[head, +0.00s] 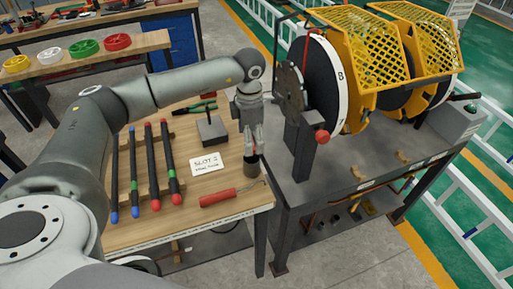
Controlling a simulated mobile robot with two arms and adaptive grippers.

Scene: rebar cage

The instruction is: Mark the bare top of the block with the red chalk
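My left gripper (252,148) points down over the right edge of the wooden bench, at a small dark cylinder (251,168). A small red spot shows between its fingertips; I cannot tell whether this is the red chalk or whether the fingers are shut on it. A dark grey block (213,134) with a thin upright post stands on the bench, left of the gripper. I cannot tell whether it is the task's block, and I see no clear mark on its top. My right gripper is not in view.
A white card (205,167) reading SLOT 2 and a red-handled tool (232,194) lie near the gripper. Several dark rods (134,173) rest on wooden bars at left. Right of the bench stands a dark table (350,186) with a yellow-guarded reel machine (375,60).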

